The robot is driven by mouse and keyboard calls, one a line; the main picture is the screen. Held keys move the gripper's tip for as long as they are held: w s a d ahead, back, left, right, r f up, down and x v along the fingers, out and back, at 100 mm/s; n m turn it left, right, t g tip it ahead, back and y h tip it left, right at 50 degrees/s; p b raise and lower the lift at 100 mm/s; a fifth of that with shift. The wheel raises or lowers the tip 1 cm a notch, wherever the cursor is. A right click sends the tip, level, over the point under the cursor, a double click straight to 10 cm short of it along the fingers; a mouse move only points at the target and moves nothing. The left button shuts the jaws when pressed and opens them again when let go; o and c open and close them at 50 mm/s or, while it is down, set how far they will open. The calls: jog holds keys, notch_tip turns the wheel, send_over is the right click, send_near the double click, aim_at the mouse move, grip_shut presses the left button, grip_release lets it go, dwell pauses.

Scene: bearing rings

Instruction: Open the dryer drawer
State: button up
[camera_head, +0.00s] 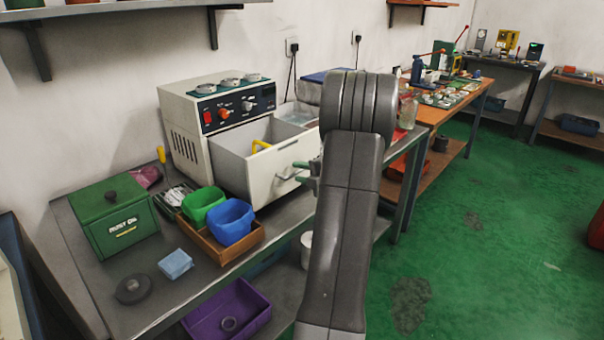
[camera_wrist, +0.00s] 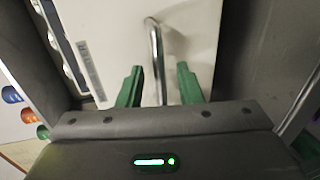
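The dryer (camera_head: 205,125) is a cream box with a dark control panel on the bench. Its drawer (camera_head: 262,182) stands pulled out to the right, with its inside and a yellow item (camera_head: 261,146) showing. The drawer's metal handle (camera_head: 287,175) is on its front face. My gripper (camera_wrist: 160,75) is close to the drawer front. In the wrist view its green fingers are apart, one on each side of the handle bar (camera_wrist: 155,45), with gaps visible. My arm partly hides the gripper in the head view.
On the bench are a green box (camera_head: 113,222), a wooden tray (camera_head: 220,252) with green and blue bins, a light blue block (camera_head: 175,264) and a dark disc (camera_head: 132,290). A purple bin (camera_head: 226,306) sits below. Green floor is free at right.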

jog(key=shift+d, duration=0.1)
jog(key=v, duration=1.3)
jog(key=shift+s+d, duration=0.2)
jog(key=shift+d, duration=0.05)
jog(key=x, duration=1.4)
jog(key=shift+a+r, duration=0.1)
jog(key=shift+a, duration=0.05)
jog(key=shift+r, duration=0.1)
